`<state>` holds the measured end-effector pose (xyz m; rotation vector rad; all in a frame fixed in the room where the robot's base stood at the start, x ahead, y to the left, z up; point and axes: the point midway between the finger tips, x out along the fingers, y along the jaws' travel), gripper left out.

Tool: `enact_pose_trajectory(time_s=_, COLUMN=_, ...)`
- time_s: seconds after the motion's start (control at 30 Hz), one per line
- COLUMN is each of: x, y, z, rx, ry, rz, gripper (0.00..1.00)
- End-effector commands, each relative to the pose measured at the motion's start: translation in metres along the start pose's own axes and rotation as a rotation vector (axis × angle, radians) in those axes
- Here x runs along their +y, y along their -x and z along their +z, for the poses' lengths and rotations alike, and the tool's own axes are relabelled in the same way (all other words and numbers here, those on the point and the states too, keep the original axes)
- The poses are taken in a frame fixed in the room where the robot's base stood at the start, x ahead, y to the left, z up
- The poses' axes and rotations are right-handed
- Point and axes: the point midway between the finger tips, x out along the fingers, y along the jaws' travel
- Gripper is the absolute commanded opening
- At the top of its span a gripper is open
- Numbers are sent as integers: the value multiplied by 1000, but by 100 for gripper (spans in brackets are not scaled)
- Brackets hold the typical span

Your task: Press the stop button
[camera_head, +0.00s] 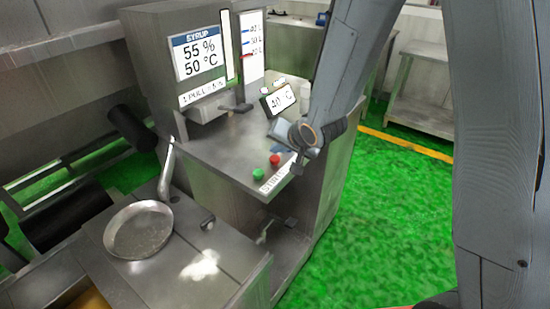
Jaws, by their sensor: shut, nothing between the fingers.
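A red button (275,159) stands on the front part of the steel machine's top. A green button (258,174) sits just left of it and nearer the front edge. A white label (276,178) runs along the edge beside them; its print is too small to read. My gripper (297,166) is at the right of the red button, over the machine's top, with its fingers shut and empty. A small gap shows between it and the red button in this view. I cannot tell its height above the surface.
A syrup display panel (200,54) and a level gauge (251,45) stand at the machine's back. A small temperature display (278,99) is behind my wrist. A round metal pan (138,230) lies at the lower left.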

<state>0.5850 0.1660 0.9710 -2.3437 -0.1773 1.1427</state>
Motion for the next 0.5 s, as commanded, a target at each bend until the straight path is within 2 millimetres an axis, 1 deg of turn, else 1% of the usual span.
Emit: enact_pose_trajectory(time_s=0.5, x=4, y=-6, z=5, rx=-1, ry=0, rz=0, gripper=0)
